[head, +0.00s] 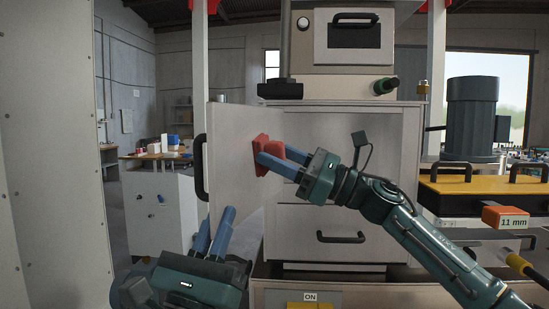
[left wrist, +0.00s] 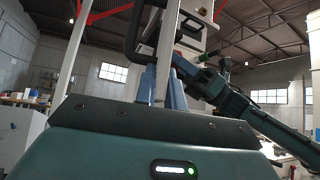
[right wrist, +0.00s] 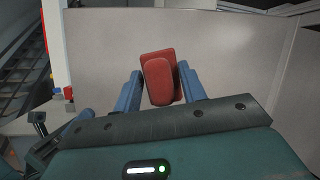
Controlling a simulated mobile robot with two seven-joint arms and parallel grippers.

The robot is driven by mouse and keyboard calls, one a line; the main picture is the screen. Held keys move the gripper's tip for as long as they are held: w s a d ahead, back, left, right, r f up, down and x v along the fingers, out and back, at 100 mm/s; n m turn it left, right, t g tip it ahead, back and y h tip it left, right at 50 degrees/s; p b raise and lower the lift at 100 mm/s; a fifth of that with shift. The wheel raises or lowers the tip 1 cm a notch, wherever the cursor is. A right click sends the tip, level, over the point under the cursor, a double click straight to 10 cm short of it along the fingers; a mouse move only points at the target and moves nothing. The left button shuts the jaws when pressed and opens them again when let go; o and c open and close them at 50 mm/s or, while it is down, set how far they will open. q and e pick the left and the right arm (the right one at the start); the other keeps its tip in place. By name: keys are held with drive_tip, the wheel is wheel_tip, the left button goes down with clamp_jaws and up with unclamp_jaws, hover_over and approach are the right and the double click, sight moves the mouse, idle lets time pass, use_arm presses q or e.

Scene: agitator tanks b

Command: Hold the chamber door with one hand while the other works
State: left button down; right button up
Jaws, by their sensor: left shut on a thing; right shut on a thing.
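The chamber door (head: 230,135) is a pale grey panel standing open, with a black handle (head: 200,168) at its left edge. My left gripper (head: 216,228) is low at the door; in the left wrist view its fingers (left wrist: 163,88) stand either side of the door's edge, shut on it. My right gripper (head: 271,160) is shut on a red block with a flat red plate (head: 260,155). It holds the red block at the door's inner face. The block (right wrist: 159,80) also shows between the fingers in the right wrist view; whether it touches the door is unclear.
The grey cabinet (head: 335,190) with a drawer handle stands behind my right arm. A yellow-topped bench (head: 470,185) and a dark motor (head: 472,115) are at right. An orange block marked 11 mm (head: 505,216) sits there. A white workbench (head: 155,205) stands further back at left.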

use_arm(q)
drive_tip(key=shift+r, duration=0.25)
use_arm(e)
drive_tip(key=w+d, duration=0.1)
drive_tip(key=w, duration=0.5)
drive_tip(key=shift+d, duration=0.2)
drive_tip(key=shift+r, duration=0.1)
drive_tip(key=shift+s+a, duration=0.5)
drive_tip(key=shift+s, duration=1.3)
drive_tip(key=shift+s+a, duration=0.45)
drive_tip(key=shift+s, duration=1.35)
drive_tip(key=shift+s+a, duration=0.5)
drive_tip(key=shift+s, duration=1.3)
drive_tip(key=s+d, duration=0.1)
drive_tip(key=d, duration=0.5)
drive_tip(key=shift+s, duration=0.2)
use_arm(q)
drive_tip(key=shift+a, duration=0.1)
use_arm(e)
drive_tip(key=d, duration=0.2)
drive_tip(key=shift+s+d, duration=0.4)
